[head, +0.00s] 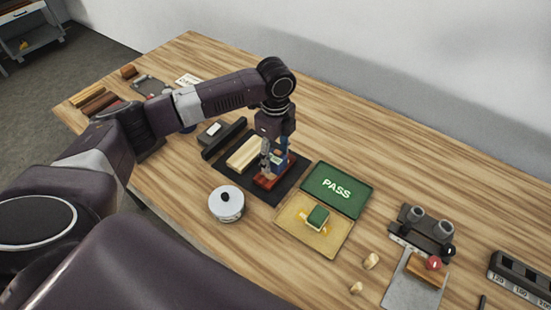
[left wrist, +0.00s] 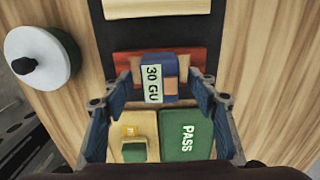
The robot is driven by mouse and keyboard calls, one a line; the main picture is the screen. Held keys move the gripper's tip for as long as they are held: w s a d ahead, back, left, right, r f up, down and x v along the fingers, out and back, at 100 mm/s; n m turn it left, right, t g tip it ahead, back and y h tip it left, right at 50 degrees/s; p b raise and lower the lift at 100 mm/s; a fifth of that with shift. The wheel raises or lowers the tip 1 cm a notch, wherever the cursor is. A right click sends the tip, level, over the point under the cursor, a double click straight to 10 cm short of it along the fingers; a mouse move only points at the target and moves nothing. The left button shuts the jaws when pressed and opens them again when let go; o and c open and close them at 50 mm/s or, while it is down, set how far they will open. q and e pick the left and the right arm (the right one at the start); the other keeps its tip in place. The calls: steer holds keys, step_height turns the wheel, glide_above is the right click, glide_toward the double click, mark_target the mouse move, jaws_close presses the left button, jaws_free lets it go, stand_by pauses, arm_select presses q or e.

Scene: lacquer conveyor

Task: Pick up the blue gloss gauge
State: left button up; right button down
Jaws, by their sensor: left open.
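The blue gloss gauge (left wrist: 146,66) is a small blue block with a white "30 GU" label and an orange-tan patch. It stands at a red lacquered piece on the black mat; in the head view the gauge (head: 281,157) is partly hidden behind my fingers. My left gripper (head: 270,168) points down over it. In the left wrist view the open fingers (left wrist: 163,84) are on either side of the gauge, with gaps between. My right gripper is not in view.
The red piece (head: 268,182) and a cream block (head: 244,153) lie on the black mat (head: 290,184). A white round tin (head: 226,203) stands to the left. A green PASS panel (head: 336,190) and a yellow panel (head: 325,244) bearing a green block (head: 318,217) lie to the right.

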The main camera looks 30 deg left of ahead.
arm_select(q)
step_height(320, 180, down, 2)
steer(key=shift+f, duration=0.1)
jaws_close()
stand_by(0.5)
